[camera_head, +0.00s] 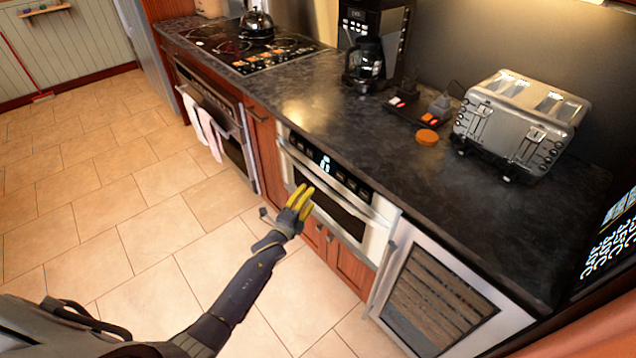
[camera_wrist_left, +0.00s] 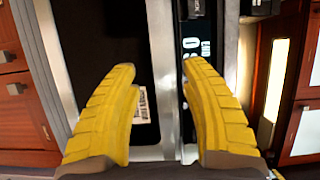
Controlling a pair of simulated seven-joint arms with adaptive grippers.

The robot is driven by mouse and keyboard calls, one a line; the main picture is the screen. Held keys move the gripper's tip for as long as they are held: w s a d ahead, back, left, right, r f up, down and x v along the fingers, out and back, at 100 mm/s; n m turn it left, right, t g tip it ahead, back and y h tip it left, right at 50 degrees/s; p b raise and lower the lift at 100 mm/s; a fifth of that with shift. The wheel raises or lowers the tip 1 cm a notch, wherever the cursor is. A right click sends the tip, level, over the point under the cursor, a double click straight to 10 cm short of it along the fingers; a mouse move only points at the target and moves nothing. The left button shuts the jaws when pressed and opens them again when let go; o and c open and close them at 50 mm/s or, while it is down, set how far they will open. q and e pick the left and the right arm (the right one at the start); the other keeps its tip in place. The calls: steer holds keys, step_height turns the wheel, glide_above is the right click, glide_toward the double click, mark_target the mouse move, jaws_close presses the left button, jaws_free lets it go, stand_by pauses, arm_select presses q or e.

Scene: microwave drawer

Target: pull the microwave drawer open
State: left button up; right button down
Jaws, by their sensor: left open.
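The microwave drawer (camera_head: 338,212) is built in under the dark counter, with a steel front, a dark window and a lit control strip (camera_head: 325,163) along its top. It looks shut. In the left wrist view its dark window (camera_wrist_left: 105,60) and control panel (camera_wrist_left: 200,50) appear turned sideways, with a steel strip (camera_wrist_left: 163,55) between them. My left gripper (camera_head: 302,197) is in front of the drawer's left part, yellow fingers pointing at it. In the wrist view the left gripper (camera_wrist_left: 160,78) is open, with the steel strip between its fingers. I cannot tell whether they touch it. My right gripper is not in view.
A wall oven (camera_head: 215,120) with towels is to the left, and a glass-fronted cooler (camera_head: 440,295) to the right. Wooden cabinet doors (camera_head: 340,262) lie below the drawer. A toaster (camera_head: 520,122) and coffee maker (camera_head: 372,45) stand on the counter. The tiled floor (camera_head: 130,215) in front is clear.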

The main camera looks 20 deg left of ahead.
mark_target(317, 183)
arm_select(q)
steer(key=w, duration=0.2)
steer(key=w+d, duration=0.1)
steer(key=w, duration=0.5)
steer(key=shift+w+d, duration=0.15)
steer(key=shift+d, duration=0.15)
steer(key=shift+c, duration=0.5)
jaws_close()
